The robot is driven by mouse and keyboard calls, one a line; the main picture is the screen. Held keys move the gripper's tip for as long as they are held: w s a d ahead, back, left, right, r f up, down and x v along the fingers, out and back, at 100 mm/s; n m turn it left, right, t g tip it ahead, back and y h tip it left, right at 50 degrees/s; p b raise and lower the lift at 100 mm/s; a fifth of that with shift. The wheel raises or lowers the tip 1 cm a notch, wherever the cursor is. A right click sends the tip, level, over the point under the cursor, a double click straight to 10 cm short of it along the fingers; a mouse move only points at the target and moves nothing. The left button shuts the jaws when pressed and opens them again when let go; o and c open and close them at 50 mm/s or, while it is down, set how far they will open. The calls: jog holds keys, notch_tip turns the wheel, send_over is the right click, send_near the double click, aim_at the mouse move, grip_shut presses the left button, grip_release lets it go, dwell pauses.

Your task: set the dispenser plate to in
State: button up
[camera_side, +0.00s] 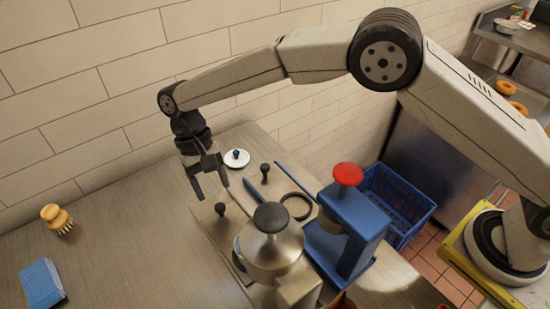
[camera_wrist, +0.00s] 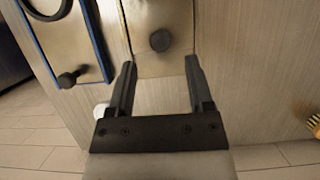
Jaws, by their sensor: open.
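A bare metal plate with a black knob (camera_side: 220,208) extends from under a metal hopper (camera_side: 268,250) with a dark top. I take it as the dispenser plate; its knob (camera_wrist: 160,40) also shows in the wrist view. My gripper (camera_side: 211,191) is open and empty, above the plate's outer end. In the wrist view the knob lies just beyond the fingertips of my gripper (camera_wrist: 160,65), in line with the gap and not between the fingers. How far the plate is slid out cannot be judged exactly.
A blue-edged plate with a black knob (camera_side: 265,170) lies alongside, with a black ring (camera_side: 296,206) on it, by a blue press (camera_side: 350,225) with a red top. A white lid (camera_side: 236,158) is behind. A brush (camera_side: 56,217) and blue block (camera_side: 41,284) stand left.

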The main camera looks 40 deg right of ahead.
aim_at(219, 206)
jog(key=shift+x, duration=2.8)
grip_shut()
